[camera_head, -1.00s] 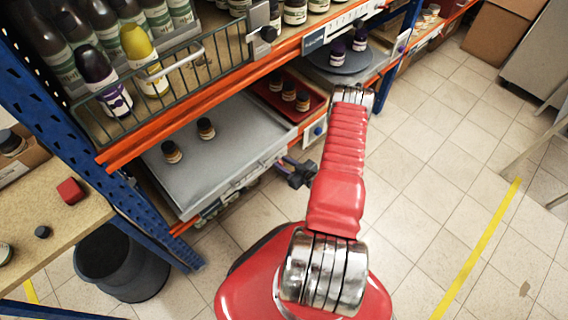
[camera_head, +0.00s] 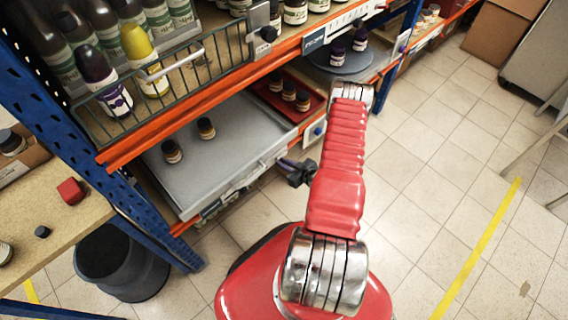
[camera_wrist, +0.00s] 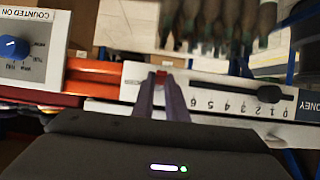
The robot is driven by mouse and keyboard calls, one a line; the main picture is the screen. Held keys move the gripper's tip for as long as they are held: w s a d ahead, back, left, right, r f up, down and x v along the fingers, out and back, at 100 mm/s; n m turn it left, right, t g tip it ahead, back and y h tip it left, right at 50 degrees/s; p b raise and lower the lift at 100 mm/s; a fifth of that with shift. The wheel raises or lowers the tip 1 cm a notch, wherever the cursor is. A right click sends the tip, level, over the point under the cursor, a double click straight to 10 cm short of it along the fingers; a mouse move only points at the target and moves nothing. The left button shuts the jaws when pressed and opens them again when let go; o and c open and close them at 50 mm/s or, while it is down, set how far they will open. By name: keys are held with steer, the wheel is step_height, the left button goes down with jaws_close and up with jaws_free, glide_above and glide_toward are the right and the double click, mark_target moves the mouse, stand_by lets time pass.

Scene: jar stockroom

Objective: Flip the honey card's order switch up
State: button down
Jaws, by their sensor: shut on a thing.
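The honey card (camera_wrist: 222,100) is a white strip on the shelf front, upside down in the wrist view, with a row of numbers and a black slider (camera_wrist: 268,93). Part of its name shows at the right edge. In the head view my gripper (camera_head: 296,172) is at the front of the lower shelf, too small to show the switch.
A card with a blue dial (camera_wrist: 14,47) is beside the honey card. A grey tray (camera_head: 218,140) with two jars and a red tray (camera_head: 268,98) with several jars lie on the lower shelf. A wire basket (camera_head: 190,75) is above.

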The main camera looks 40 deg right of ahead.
steer(key=shift+w+r+g, duration=0.2)
steer(key=shift+r+g, duration=0.25)
steer(key=shift+g, duration=0.7)
steer(key=shift+w+r+g, duration=0.2)
steer(key=shift+r+g, duration=0.25)
steer(key=shift+g, duration=0.7)
steer(key=shift+w+r+g, duration=0.1)
steer(key=shift+r+g, duration=0.05)
steer(key=shift+g, duration=0.5)
steer(key=shift+w+r+g, duration=0.1)
steer(key=shift+r+g, duration=0.05)
steer(key=shift+g, duration=0.5)
steer(key=shift+w+r+g, duration=0.25)
steer(key=shift+w+g, duration=0.05)
steer(key=shift+g, duration=0.7)
steer(key=c, duration=1.8)
jaws_free()
steer(key=shift+o, duration=0.2)
steer(key=shift+s, duration=0.15)
steer(key=v, duration=1.3)
steer(key=shift+a+r, duration=0.15)
steer(key=shift+r, duration=0.1)
